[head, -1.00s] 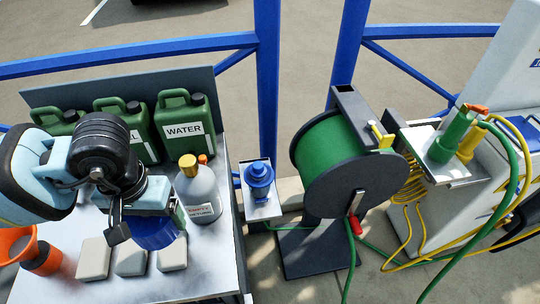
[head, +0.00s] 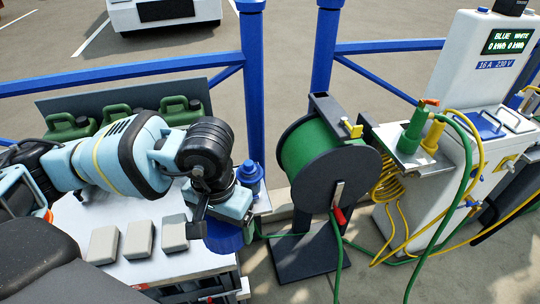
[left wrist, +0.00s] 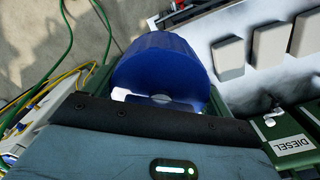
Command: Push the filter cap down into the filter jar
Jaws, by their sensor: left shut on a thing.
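My left gripper (head: 222,212) is shut on a blue round part, which I take to be the filter cap (head: 224,238). It holds the cap near the table's right edge. In the left wrist view the cap (left wrist: 165,65) is large in front of the dark gripper edge, with a pale patch at its near side. A blue stepped fitting (head: 249,178), perhaps the filter jar, stands just behind and right of the gripper. The gripper partly hides it, and I cannot tell whether cap and fitting touch. My right gripper is not in view.
Three pale blocks (head: 139,238) lie on the white table (head: 85,212), with green canisters (head: 122,112) behind. A green cable reel (head: 318,150) stands close on the right, with a green cable on the ground. A blue post (head: 252,75) rises behind the fitting.

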